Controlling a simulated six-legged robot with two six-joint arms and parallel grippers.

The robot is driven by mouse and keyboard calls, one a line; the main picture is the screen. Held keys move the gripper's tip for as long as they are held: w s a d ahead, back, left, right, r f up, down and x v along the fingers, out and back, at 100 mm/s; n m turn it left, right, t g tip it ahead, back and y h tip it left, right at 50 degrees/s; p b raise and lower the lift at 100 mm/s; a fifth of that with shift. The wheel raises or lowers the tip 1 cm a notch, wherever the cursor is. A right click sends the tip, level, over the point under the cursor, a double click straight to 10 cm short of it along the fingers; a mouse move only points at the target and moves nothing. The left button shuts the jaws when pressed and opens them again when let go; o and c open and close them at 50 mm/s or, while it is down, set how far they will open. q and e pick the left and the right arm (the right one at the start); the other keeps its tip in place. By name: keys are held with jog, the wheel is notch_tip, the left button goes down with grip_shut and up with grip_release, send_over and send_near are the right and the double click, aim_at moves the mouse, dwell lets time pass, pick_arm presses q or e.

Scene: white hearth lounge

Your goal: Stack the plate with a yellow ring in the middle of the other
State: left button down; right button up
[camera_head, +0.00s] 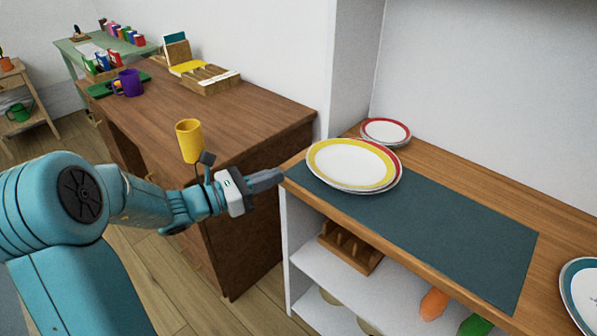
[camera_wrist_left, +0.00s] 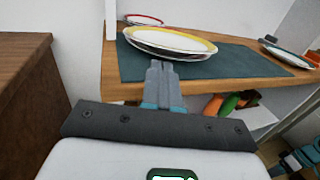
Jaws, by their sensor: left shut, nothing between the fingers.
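The plate with a yellow ring (camera_head: 352,163) lies on top of a red-ringed plate (camera_head: 397,184), whose rim shows a little beyond it at the right and bottom. The pair rests on the left end of the dark teal mat (camera_head: 450,235). The yellow-ringed plate also shows in the left wrist view (camera_wrist_left: 168,40). My left gripper (camera_head: 277,177) is shut and empty, just left of the plates and apart from them, by the shelf's left edge. In the left wrist view its fingers (camera_wrist_left: 160,70) point toward the plates. My right gripper is not clearly in view.
A smaller red-rimmed plate (camera_head: 386,131) lies behind, near the wall. A teal-rimmed plate (camera_head: 582,290) is at the far right. A brown desk (camera_head: 220,120) with a yellow mug (camera_head: 189,141) stands left of the shelf. The mat's middle and right are clear.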

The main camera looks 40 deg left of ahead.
pick_arm(q)
jog(key=x, duration=0.6)
jog(key=shift+w+d, duration=0.15)
jog(key=shift+b+x, duration=0.4)
jog(key=shift+x, duration=1.05)
